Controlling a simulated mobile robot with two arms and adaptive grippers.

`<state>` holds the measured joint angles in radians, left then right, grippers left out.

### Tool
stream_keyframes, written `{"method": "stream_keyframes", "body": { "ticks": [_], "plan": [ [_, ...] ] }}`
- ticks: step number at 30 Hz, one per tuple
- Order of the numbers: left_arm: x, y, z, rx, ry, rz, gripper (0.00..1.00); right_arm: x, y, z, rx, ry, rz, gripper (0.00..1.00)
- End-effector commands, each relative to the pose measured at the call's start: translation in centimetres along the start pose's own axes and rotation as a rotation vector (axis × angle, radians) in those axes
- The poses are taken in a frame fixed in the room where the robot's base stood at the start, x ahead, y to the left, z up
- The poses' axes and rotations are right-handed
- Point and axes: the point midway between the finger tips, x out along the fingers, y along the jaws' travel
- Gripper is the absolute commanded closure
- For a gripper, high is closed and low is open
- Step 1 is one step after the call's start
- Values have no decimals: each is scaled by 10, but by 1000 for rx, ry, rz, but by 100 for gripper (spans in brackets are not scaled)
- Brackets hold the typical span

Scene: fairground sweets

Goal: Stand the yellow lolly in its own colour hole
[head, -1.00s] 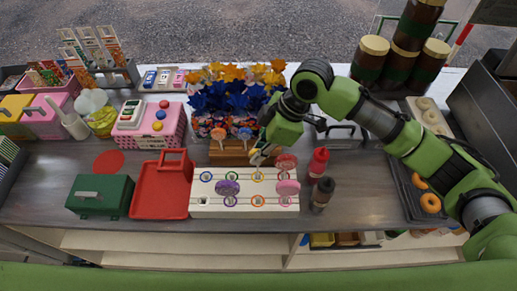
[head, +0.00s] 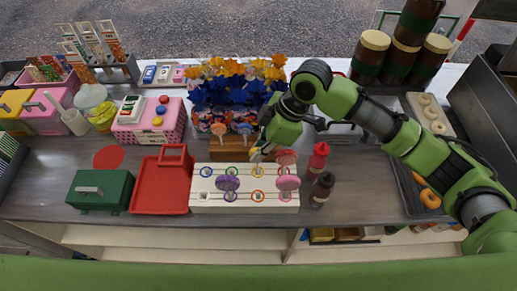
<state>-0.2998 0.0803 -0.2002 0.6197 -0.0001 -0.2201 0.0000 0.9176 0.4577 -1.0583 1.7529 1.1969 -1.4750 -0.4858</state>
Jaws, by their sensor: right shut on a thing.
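The white lolly board (head: 244,205) lies on the counter, with coloured rings around its holes. The yellow ring (head: 257,172) is in the back row, third from left. My right gripper (head: 257,153) is just above and behind this ring. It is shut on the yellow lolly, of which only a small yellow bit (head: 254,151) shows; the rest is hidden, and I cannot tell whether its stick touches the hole. A purple lolly (head: 227,183), a pink lolly (head: 288,183) and a red lolly (head: 286,157) stand in the board. My left gripper is not in view.
A wooden block (head: 226,152) behind the board holds an orange lolly (head: 218,129) and a blue lolly (head: 244,129). A red bottle (head: 318,158) and a dark bottle (head: 322,188) stand close to the board's right. A red tray (head: 160,190) lies to its left.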

Motion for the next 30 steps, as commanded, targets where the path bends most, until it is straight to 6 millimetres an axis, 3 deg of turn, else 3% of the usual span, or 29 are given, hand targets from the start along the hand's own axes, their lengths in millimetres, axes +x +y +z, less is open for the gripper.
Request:
{"method": "stream_keyframes", "body": {
  "ticks": [15, 23, 24, 26, 30],
  "plan": [
    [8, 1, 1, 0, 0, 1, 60, 20, 0, 9, 1, 0, -2, 100],
    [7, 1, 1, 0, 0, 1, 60, 21, 0, 9, 0, 0, 0, 100],
    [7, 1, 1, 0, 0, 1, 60, 21, 0, 9, 0, 0, 0, 84],
    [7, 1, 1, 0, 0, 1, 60, 21, 0, 9, 0, 0, 0, 70],
    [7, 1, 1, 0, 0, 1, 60, 21, 0, 9, 0, 0, 0, 70]
  ]
}}
